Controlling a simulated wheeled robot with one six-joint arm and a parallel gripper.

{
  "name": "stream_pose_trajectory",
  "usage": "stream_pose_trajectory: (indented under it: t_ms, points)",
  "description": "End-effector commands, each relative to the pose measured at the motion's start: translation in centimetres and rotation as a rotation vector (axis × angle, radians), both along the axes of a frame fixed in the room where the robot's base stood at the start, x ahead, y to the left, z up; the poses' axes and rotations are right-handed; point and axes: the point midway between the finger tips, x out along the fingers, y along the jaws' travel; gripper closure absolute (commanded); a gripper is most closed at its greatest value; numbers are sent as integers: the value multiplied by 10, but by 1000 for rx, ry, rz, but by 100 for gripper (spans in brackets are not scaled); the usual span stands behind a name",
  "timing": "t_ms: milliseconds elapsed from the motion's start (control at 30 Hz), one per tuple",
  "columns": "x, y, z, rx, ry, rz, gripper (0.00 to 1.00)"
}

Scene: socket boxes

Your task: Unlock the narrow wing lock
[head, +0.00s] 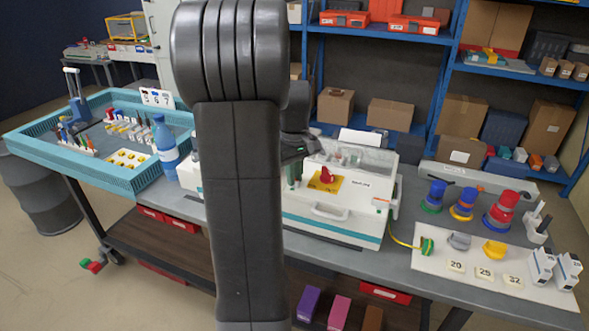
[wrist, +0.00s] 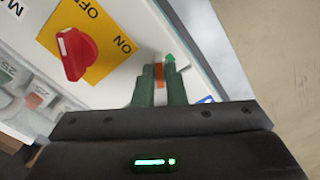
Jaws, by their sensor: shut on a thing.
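A white box (head: 325,215) stands on the bench, with a red knob (head: 327,175) on a yellow plate on its top. In the wrist view the red knob (wrist: 76,53) sits on the yellow plate marked ON and OFF. My gripper (wrist: 160,82) has its green fingers closed around a thin orange piece (wrist: 159,75), which appears to be the narrow wing lock, at the box's white face. The lock's base is hidden by the fingers. In the head view my arm hides much of the box's left side.
A blue bottle (head: 165,147) and a teal tray (head: 92,178) stand to the left. To the right are stacked coloured sockets (head: 503,212) and a white board (head: 480,262) with plugs and number cards. Blue shelves (head: 440,95) stand behind.

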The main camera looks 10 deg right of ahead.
Motion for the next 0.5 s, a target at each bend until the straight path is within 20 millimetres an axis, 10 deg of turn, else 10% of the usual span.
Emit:
stream_pose_trajectory:
  t_ms: [500]
  points:
    - [0,0,2,-1,-1,-488,100]
